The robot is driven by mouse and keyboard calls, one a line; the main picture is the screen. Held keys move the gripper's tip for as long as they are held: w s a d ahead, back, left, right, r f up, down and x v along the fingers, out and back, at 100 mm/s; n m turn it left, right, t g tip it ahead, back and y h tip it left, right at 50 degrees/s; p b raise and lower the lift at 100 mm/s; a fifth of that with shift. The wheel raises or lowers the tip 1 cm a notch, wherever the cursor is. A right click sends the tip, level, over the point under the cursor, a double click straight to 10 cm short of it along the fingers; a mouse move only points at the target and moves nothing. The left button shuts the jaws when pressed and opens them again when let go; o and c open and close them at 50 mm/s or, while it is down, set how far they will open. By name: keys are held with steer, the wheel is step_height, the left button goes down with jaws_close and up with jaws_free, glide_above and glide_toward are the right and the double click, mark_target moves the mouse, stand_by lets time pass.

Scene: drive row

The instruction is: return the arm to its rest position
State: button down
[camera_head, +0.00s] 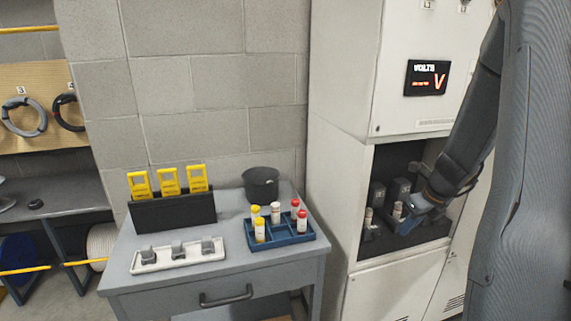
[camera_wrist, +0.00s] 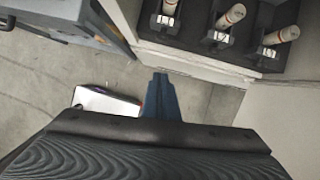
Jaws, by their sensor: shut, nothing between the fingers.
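My gripper (camera_head: 408,222) is in front of the open compartment of the white cabinet on the right in the head view. My dark arm comes down to it from the upper right. In the wrist view the blue fingers of my gripper (camera_wrist: 160,84) are together, with nothing between them. They point over the grey floor, to the left of and apart from the fuse holders. The rest position itself is not marked in either view.
The white cabinet (camera_head: 336,190) shows a red "V" display (camera_head: 427,78). Its compartment holds white fuses, one of them (camera_wrist: 232,16) tilted. A grey table (camera_head: 225,287) to the left carries a blue tray (camera_head: 282,240), black cup (camera_head: 261,184) and yellow meters (camera_head: 169,180). Floor shows below my fingers.

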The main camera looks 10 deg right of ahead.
steer(key=s+a+r+n+g, duration=0.1)
steer(key=s+a+n, duration=0.4)
steer(key=a+n, duration=0.4)
steer(key=s+a+r+n+g, duration=0.1)
steer(key=s+a+n, duration=0.4)
steer(key=a+n, duration=0.5)
steer(key=s+a+r+n, duration=0.2)
steer(key=s+a+n, duration=0.3)
steer(key=a+n, duration=0.5)
steer(key=n, duration=0.4)
steer(key=shift+r+n+g+h+b, duration=0.15)
steer(key=shift+n+g+h+b, duration=0.15)
steer(key=shift+n+g+h, duration=0.1)
